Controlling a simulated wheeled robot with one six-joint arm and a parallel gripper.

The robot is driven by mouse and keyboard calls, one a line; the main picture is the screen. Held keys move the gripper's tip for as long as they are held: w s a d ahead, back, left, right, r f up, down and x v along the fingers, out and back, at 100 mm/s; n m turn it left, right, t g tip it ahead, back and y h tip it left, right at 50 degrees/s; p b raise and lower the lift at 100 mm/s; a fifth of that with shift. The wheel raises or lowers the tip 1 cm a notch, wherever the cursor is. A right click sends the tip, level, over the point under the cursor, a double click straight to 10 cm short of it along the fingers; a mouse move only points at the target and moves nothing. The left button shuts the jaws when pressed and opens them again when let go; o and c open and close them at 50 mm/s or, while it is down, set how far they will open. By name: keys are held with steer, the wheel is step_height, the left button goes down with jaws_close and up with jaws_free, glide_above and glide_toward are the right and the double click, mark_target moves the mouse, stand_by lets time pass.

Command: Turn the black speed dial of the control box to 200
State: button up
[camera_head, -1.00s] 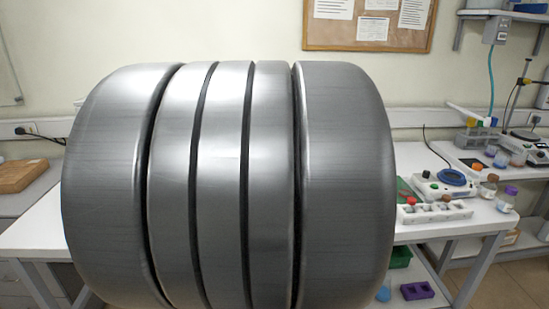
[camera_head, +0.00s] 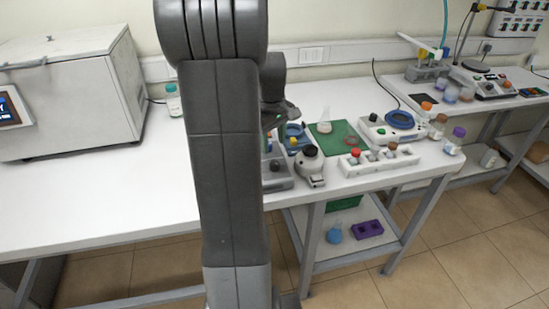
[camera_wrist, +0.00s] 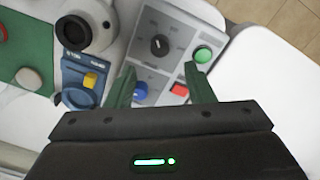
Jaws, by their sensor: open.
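The control box (camera_wrist: 168,52) is a light grey panel in the wrist view. Its black speed dial (camera_wrist: 160,45) has a pale pointer line, and the scale figures around it are too small to read. A green button (camera_wrist: 203,54), a red button (camera_wrist: 179,89) and a blue knob (camera_wrist: 139,91) are on the same panel. My gripper (camera_wrist: 160,67) is open and empty, with its two green fingers apart over the near part of the panel. The dial lies beyond the fingertips, between their lines. In the head view my arm hides part of the control box (camera_head: 277,183).
A dark-topped device (camera_head: 311,168) stands close right of the control box, and a blue device with a yellow knob (camera_wrist: 83,82) is beside it. A white rack with vials (camera_head: 379,160) is farther right. A large white machine (camera_head: 75,95) stands left.

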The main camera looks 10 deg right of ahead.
mark_target(274, 162)
step_height(274, 162, down, 8)
steer(key=shift+d+r, duration=0.1)
steer(key=shift+r, duration=0.1)
steer(key=c, duration=1)
steer(key=shift+w, duration=0.1)
